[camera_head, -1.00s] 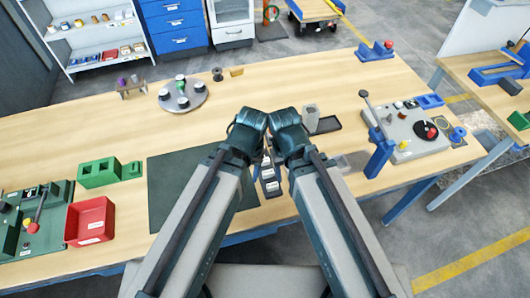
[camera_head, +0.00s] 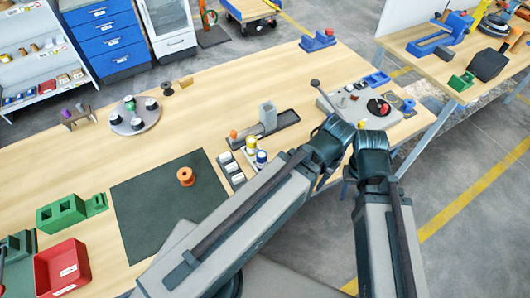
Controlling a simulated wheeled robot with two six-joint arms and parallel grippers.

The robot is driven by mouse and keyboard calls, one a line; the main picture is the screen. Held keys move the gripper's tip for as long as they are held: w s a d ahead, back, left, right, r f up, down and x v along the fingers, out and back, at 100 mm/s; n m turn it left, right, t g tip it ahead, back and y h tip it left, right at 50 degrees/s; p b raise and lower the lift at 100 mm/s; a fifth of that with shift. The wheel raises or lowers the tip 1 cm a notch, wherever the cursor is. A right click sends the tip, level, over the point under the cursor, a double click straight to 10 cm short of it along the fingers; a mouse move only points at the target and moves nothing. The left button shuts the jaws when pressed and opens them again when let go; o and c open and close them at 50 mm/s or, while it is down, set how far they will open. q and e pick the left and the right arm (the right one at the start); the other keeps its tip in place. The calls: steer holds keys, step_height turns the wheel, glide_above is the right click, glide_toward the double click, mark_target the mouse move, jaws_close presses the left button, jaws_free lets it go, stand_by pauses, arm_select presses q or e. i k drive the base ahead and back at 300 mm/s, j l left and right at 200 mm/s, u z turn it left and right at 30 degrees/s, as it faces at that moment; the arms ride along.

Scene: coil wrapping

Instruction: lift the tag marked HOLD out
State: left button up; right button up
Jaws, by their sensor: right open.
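No lettering reading HOLD can be made out, so I cannot tell which piece is that tag. A dark rack (camera_head: 231,170) with several pale labelled pieces stands beside the green mat (camera_head: 160,205), left of my arms. My right gripper (camera_head: 370,158) is at the dark end of the right arm, over the table's front right edge. It is open; its fingertips are hard to make out. My left arm reaches up beside it from the lower left, and its fingers are hidden behind its own links.
An orange spool (camera_head: 186,176) stands on the mat. Yellow-topped (camera_head: 251,144) and blue-topped (camera_head: 261,159) cylinders stand right of the rack. A control panel (camera_head: 352,103) is at right. The table's back middle is mostly clear.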

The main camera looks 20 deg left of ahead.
mark_target(227, 157)
steer(key=k+j+z, duration=0.25)
steer(key=z, duration=0.2)
steer(key=k+j, duration=0.15)
steer(key=k, duration=0.15)
steer(key=k+j, duration=0.15)
steer(key=k+l, duration=0.05)
steer(key=k, duration=0.05)
